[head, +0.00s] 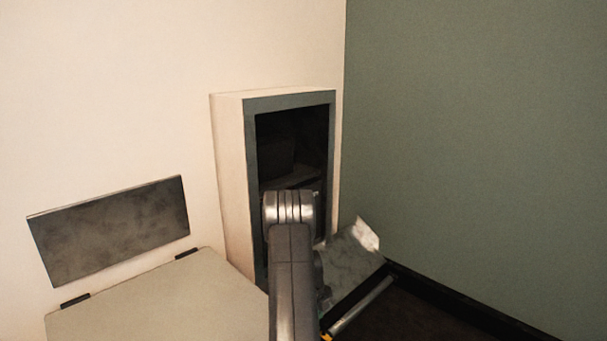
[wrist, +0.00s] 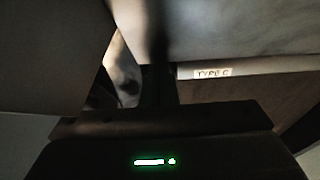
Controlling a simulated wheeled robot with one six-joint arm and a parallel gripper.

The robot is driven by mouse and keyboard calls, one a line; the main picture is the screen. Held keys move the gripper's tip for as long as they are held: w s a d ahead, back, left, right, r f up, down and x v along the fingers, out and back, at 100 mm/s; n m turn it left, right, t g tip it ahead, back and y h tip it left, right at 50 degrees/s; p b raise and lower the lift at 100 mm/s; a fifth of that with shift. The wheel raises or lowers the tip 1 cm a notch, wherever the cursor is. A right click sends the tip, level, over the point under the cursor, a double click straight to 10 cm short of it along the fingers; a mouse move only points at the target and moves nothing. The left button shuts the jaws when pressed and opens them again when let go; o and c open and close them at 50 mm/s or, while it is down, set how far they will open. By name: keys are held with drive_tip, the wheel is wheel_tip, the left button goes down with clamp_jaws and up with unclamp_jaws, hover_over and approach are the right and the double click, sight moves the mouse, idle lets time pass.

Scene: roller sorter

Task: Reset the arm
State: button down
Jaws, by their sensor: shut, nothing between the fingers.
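My arm (head: 291,270) rises from the bottom of the head view and its joint stands in front of an open cabinet (head: 227,180). My gripper is hidden behind the arm in the head view. In the wrist view my gripper (wrist: 158,75) shows as a dark shape above its body with green lights. Its fingers are shut together and hold nothing. Pale surfaces lie close around it, with a label reading "TYPE C" (wrist: 213,73) to its right.
The cabinet has a dark interior with a shelf-like edge. A metal plate (head: 352,262) tilts beside the arm at right, near a metal bar (head: 362,305). A pale flat top (head: 165,300) and a dark wall panel (head: 110,230) are at left. A green wall (head: 470,150) closes the right.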

wheel_tip(320, 180, up, 13)
drive_tip(key=w+a+p, duration=0.2)
drive_tip(key=p, duration=0.1)
wheel_tip(320, 180, down, 13)
drive_tip(key=s+d+b, duration=0.2)
drive_tip(key=b, duration=0.1)
drive_tip(key=shift+s+d+t+y, duration=0.15)
drive_tip(key=shift+t+y, duration=0.15)
